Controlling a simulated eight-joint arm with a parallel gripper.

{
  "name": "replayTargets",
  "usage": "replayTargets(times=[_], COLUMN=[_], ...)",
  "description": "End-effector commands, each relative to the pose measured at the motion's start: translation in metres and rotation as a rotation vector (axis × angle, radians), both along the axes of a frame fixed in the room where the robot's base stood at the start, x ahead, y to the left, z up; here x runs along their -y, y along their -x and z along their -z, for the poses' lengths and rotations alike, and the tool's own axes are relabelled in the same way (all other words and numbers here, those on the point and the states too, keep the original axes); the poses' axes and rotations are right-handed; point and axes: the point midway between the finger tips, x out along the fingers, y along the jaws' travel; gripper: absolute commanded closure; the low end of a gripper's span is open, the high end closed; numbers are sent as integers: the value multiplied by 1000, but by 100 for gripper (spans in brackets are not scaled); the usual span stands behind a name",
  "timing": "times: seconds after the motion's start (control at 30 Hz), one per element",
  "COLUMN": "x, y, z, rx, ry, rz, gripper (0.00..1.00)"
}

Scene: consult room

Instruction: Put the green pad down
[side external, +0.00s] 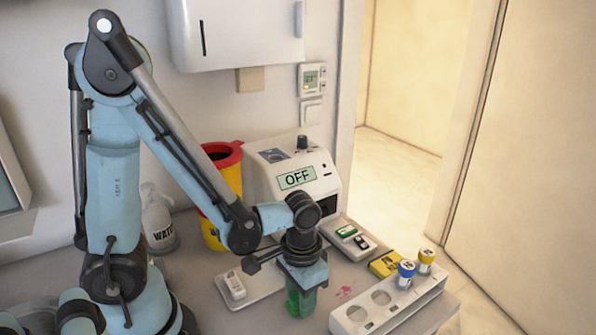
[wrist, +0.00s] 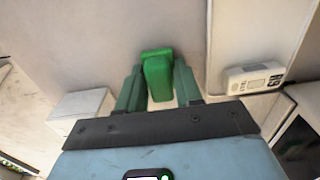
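The green pad (wrist: 157,72) is a bright green block between the two darker green fingers of my gripper (wrist: 159,88) in the wrist view. The fingers lie along both its sides, shut on it. In the side view my gripper (side external: 301,298) points down at the front of the grey table (side external: 195,285), with green showing at its end. There the pad and the fingers are hard to tell apart. I cannot tell whether the pad touches the table.
A white tray with a small device (side external: 235,285) lies left of my gripper. A white rack (side external: 350,322) with blue-capped (side external: 405,274) and yellow-capped (side external: 426,261) vials stands right. Behind are a yellow box (side external: 385,264), a machine reading OFF (side external: 297,178) and a yellow-red bin (side external: 230,175).

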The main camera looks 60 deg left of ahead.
Motion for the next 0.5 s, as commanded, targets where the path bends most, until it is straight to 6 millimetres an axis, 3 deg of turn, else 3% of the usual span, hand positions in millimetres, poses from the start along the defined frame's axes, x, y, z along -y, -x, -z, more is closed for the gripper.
replayTargets(times=[0.1, 0.27, 0.5], x=[0, 0, 0], y=[-1, -1, 0], z=[3, -1, -22], rx=[10, 13, 10], ry=[2, 2, 2], rz=[0, 0, 0], gripper=[41, 41, 40])
